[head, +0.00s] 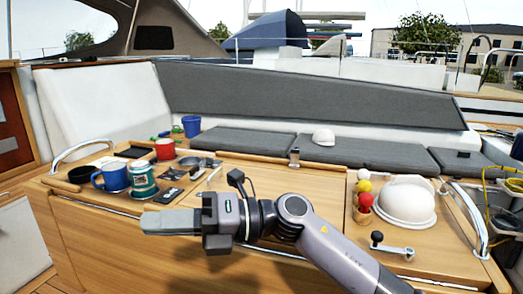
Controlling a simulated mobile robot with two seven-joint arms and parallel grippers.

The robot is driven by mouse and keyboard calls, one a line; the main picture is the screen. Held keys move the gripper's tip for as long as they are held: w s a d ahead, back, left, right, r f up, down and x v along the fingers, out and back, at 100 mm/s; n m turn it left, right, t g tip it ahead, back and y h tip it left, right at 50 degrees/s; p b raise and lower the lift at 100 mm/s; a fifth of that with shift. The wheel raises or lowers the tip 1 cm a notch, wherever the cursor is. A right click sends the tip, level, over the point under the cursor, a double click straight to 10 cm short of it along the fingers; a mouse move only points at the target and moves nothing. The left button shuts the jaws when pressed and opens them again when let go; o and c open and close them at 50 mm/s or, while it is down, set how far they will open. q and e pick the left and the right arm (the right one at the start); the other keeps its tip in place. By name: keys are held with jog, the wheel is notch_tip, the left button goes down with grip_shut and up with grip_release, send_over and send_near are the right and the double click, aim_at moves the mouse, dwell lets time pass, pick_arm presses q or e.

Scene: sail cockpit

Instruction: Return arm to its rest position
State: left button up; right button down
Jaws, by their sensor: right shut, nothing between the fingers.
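My right arm comes in from the lower right and reaches left across the front of the wooden cockpit table (290,177). Its gripper (150,222) points left, with the fingers closed together and nothing between them. The gripper is in front of the table's near edge in the picture, below the mugs. My left gripper is not in the head view.
A blue mug (112,177), a green-and-white mug (142,180) and a red mug (165,149) stand at the table's left. A white dome-shaped thing (405,195) and a winch handle (393,247) are at right. Metal rails (478,225) bound both ends.

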jog(key=w+d+f+m+t+h, duration=0.2)
jog(key=d+f+m+t+h, duration=0.2)
jog(key=d+f+m+t, duration=0.95)
jog(key=w+d+f+m+t+h, duration=0.2)
jog(key=d+f+m+t+h, duration=0.35)
jog(key=m, duration=1.35)
jog(key=s+d+f+m+g+h, duration=0.2)
jog(key=s+d+f+m+h, duration=0.1)
jog(key=s+d+f+m, duration=0.2)
jog(key=s+d+f+m+g+h+p, duration=0.1)
jog(key=s+d+f+m+h, duration=0.3)
jog(key=s+d+f, duration=0.6)
jog(key=s+f+g, duration=0.1)
jog(key=s+f, duration=0.2)
jog(key=f, duration=0.3)
jog(key=shift+s+d+f+m+g, duration=0.15)
jog(key=shift+s+f+m+g, duration=0.15)
jog(key=shift+s+f+m, duration=0.1)
